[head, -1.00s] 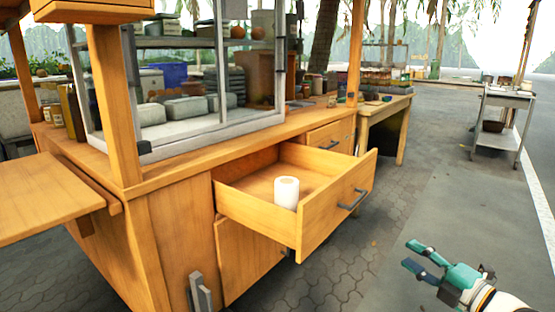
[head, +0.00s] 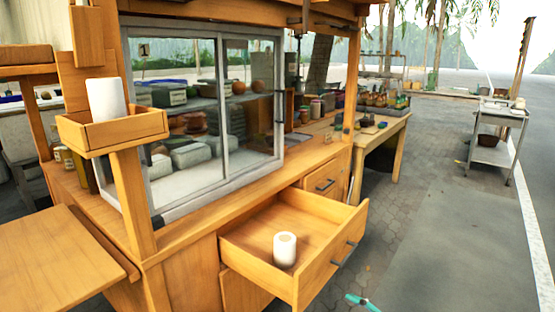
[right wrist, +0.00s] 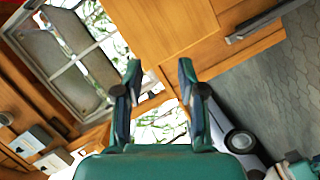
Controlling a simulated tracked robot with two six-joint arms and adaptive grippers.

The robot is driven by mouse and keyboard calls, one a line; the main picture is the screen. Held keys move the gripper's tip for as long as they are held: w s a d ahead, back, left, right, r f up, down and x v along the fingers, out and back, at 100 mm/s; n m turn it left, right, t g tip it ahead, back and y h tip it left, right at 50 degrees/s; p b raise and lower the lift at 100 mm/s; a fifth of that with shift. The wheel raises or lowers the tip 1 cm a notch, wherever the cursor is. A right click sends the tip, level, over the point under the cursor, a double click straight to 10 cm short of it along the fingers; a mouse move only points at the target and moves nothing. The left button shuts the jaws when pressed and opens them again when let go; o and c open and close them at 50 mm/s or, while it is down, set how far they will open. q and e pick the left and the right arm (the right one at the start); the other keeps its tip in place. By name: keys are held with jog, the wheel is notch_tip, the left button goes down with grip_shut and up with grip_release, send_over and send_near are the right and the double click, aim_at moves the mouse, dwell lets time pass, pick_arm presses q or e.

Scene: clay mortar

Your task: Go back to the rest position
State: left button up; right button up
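My right gripper shows only as a teal fingertip (head: 362,302) at the bottom edge of the head view, right of the open drawer (head: 333,268). In the right wrist view my right gripper (right wrist: 157,82) has its two fingers spread apart, with nothing held between them. My left gripper is not in view.
A white cylinder (head: 285,250) stands upright in the drawer. A grey cart (head: 493,150) stands far right. The pavement (head: 430,230) between is clear.

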jog(key=s+a+f+m+g+h+p, duration=0.4)
jog(key=s+a+m+p, duration=0.3)
jog(key=s+m+p, duration=0.5)
pick_arm(q)
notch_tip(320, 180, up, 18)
jog(key=p, duration=0.3)
pick_arm(e)
jog(key=s+f+m+g, duration=0.3)
jog(key=s+m+g, duration=0.1)
jog(key=s, duration=0.4)
jog(key=s+d+f+m+g+h, duration=0.1)
jog(key=s+f+m+g, duration=0.2)
jog(key=s+m, duration=0.3)
jog(key=s+g, duration=0.1)
jog(key=s, duration=0.2)
jog(key=shift+s+d, duration=0.2)
